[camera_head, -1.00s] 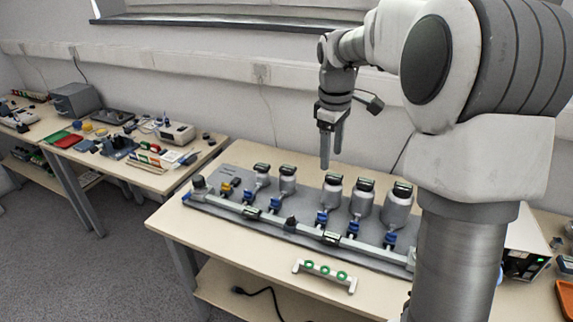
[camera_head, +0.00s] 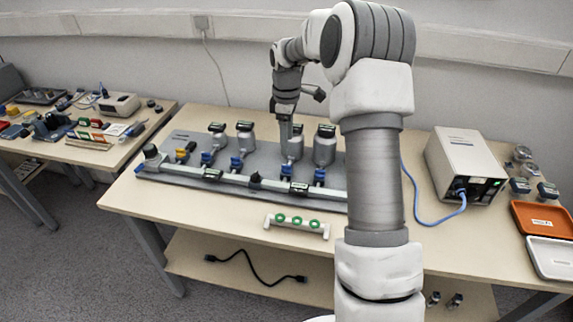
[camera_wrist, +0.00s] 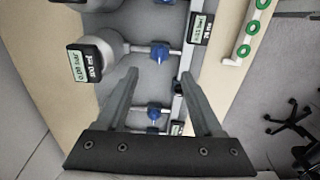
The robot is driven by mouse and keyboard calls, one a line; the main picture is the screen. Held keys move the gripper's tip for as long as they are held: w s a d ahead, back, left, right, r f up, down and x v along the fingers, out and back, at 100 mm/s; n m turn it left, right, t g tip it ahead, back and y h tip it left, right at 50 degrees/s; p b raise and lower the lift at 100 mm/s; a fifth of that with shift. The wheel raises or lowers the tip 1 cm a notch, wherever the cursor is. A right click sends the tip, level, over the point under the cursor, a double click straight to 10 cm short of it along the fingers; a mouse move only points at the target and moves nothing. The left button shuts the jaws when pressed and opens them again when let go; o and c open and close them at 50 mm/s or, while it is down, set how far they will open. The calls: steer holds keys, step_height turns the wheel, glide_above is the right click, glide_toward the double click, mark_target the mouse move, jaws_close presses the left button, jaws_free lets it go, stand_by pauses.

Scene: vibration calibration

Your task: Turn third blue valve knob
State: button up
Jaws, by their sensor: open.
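The blue valve knobs line the pipe on the grey board. Counting from the left in the head view, the third blue knob (camera_head: 286,171) sits in front of a grey vessel. My gripper (camera_head: 285,139) hangs down above the board, near that vessel and partly in front of it. In the wrist view, my open gripper (camera_wrist: 159,75) has its two fingers apart with nothing between them. What looks like the third knob (camera_wrist: 160,52) shows just beyond the fingertips. Another blue knob (camera_wrist: 153,113) lies between the fingers' lower parts, further down the picture. No contact is visible.
Grey vessels with display caps (camera_head: 325,147) stand behind the knobs. A white rack with green rings (camera_head: 297,221) lies in front of the board (camera_head: 180,143). A white box (camera_head: 465,165) with a blue cable and trays (camera_head: 540,218) are at the right. My arm hides the board's right end.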

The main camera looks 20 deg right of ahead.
mark_target(287, 168)
step_height(287, 168, down, 9)
steer(key=shift+r+b, duration=0.15)
steer(key=shift+b, duration=0.65)
jaws_close()
